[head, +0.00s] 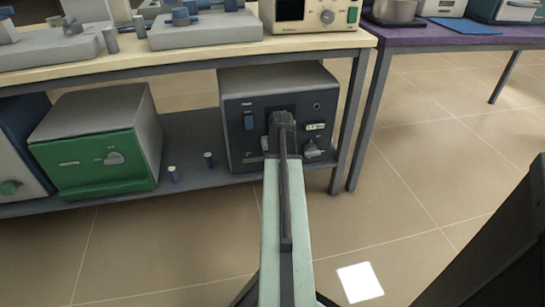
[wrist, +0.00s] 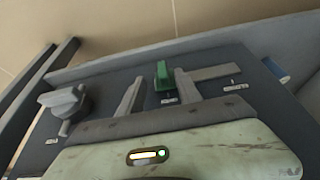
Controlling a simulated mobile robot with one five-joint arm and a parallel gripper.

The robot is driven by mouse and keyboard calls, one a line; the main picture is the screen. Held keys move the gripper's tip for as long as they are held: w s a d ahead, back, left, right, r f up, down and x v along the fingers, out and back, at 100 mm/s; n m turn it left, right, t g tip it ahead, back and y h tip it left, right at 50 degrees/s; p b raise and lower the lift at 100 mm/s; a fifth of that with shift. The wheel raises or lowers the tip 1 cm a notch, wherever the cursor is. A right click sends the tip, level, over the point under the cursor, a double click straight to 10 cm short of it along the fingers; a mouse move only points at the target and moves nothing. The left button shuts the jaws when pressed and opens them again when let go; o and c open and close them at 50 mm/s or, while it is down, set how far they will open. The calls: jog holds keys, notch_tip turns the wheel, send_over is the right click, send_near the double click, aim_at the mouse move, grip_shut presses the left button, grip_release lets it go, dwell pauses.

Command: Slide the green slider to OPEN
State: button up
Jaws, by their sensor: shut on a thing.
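The green slider (wrist: 163,76) sits on the dark front panel of a grey furnace (head: 237,150), beside a grey bar (wrist: 212,72). In the head view a bit of green (head: 265,143) shows just left of my gripper (head: 283,118). In the wrist view my gripper (wrist: 158,95) has a finger on each side of the slider and is shut on it. The right finger lies against the green; the contact on the left is hard to make out. My arm hides part of the panel in the head view. The small labels are too blurred to read.
The furnace stands on the lower shelf (head: 200,190), under the bench top (head: 120,66). A green-fronted furnace (head: 100,160) and two small posts stand left.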

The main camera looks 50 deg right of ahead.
jog(key=shift+w, duration=0.1)
dwell(0.3)
jog(key=p+v, duration=0.7)
jog(key=v, duration=0.1)
jog(key=shift+f, duration=0.1)
